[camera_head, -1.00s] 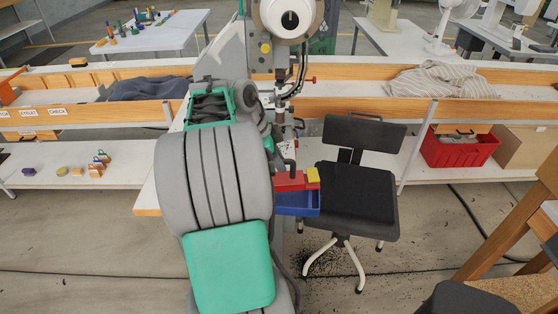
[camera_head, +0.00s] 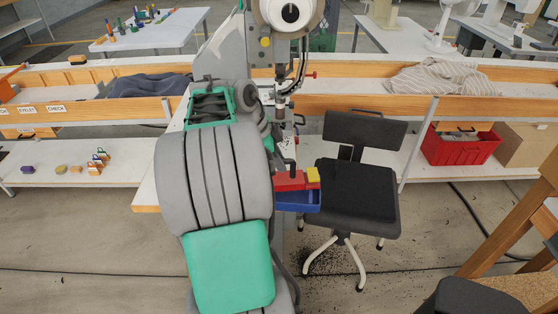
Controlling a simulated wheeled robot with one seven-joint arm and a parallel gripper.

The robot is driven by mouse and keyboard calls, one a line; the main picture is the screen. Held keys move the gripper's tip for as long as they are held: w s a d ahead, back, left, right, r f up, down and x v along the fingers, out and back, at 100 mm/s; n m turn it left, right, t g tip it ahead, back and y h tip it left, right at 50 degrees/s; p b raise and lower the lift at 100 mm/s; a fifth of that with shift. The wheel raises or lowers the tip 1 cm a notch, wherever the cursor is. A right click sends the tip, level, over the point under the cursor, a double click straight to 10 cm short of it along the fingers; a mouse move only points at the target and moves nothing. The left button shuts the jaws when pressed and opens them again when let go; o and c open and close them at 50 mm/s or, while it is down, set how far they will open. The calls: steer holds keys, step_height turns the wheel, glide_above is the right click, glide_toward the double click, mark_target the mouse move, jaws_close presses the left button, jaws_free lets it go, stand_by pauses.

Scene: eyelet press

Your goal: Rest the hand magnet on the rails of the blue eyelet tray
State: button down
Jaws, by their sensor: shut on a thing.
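The blue eyelet tray (camera_head: 298,201) is at the front of the press, right of my large grey and green arm, which may cover its left end. A red piece (camera_head: 291,181) and a small yellow piece (camera_head: 313,175) show just above and behind its upper edge. I cannot tell whether either is part of the hand magnet or touches the tray. I cannot make out the hand magnet for certain. My gripper's jaws cannot be made out; my arm covers much of the area left of the tray.
The press (camera_head: 287,60) rises behind the tray. A black chair (camera_head: 355,195) stands close on the right. A long bench with wooden rails (camera_head: 370,106) runs across behind, with a red crate (camera_head: 462,150) on its lower shelf. Several small blocks lie on the left shelf (camera_head: 125,172).

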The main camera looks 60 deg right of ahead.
steer(key=shift+f, duration=0.1)
steer(key=c, duration=1.3)
jaws_free()
